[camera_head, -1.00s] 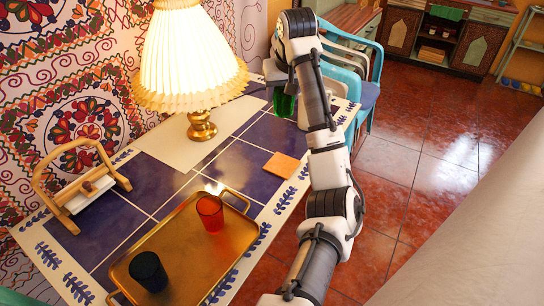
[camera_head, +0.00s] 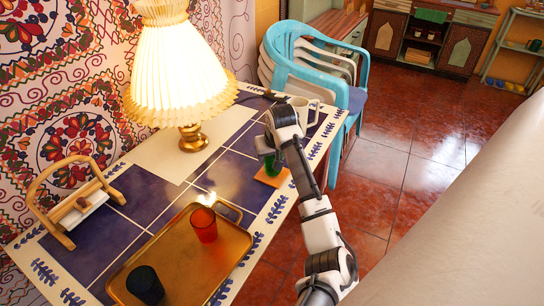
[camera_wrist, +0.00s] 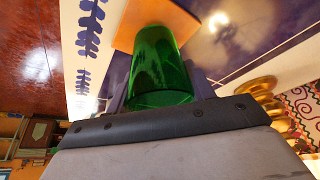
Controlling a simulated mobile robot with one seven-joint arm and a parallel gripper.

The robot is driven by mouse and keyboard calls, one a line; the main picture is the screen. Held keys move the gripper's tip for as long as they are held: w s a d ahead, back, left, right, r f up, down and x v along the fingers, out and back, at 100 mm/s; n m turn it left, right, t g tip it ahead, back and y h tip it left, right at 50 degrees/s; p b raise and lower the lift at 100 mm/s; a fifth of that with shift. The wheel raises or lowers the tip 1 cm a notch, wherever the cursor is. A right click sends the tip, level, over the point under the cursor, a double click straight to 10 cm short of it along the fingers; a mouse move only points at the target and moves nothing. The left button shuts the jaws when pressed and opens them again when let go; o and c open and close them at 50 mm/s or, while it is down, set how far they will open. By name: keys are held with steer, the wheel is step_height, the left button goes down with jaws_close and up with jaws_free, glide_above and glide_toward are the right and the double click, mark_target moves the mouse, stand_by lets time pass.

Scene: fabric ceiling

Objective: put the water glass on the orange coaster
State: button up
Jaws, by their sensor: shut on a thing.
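A green glass (camera_head: 273,165) stands at the orange coaster (camera_head: 270,178) near the table's right edge. In the wrist view the green glass (camera_wrist: 160,62) fills the space in front of my gripper, and the orange coaster (camera_wrist: 128,26) shows behind its far end. My gripper (camera_head: 268,154) is shut on the green glass from the far side in the head view. Whether the glass's base touches the coaster or is slightly above it, I cannot tell. My gripper's fingers are mostly hidden.
A gold tray (camera_head: 232,243) holds a red glass (camera_head: 203,225) and a black glass (camera_head: 145,284). A lit lamp (camera_head: 190,75) stands at the back. A white mug (camera_head: 303,110) stands beyond my arm. A wooden-handled holder (camera_head: 75,205) is at left. Blue chairs (camera_head: 340,80) stand beyond the table.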

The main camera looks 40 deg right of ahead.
steer(key=shift+f, duration=0.4)
steer(key=shift+f, duration=0.2)
steer(key=o, duration=1)
steer(key=shift+r, duration=0.1)
steer(key=b+v, duration=0.2)
steer(key=v, duration=1)
steer(key=shift+s+a, duration=0.1)
